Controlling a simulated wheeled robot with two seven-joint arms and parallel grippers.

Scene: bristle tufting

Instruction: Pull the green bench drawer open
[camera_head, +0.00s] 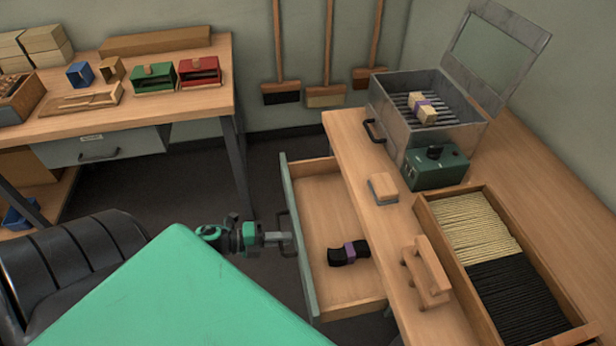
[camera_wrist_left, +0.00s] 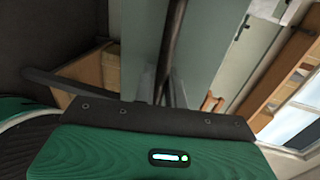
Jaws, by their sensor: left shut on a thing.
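The bench drawer (camera_head: 325,205) stands well out from the bench on the right, with its wooden inside showing. Its grey-green front panel (camera_head: 292,190) faces left. My left gripper (camera_head: 284,239) is shut on the dark bar handle (camera_head: 284,218) of that front. In the left wrist view the handle (camera_wrist_left: 172,45) runs up from between the fingers (camera_wrist_left: 167,92). A black bundle with a purple band (camera_head: 348,253) lies in the drawer. My right gripper is not in view.
The right bench (camera_head: 350,140) carries a metal box with an open lid (camera_head: 425,110), a green control unit (camera_head: 436,167), a brush block (camera_head: 383,188), a wooden stand (camera_head: 428,275) and a bristle tray (camera_head: 430,210). A black chair (camera_head: 70,250) stands at left.

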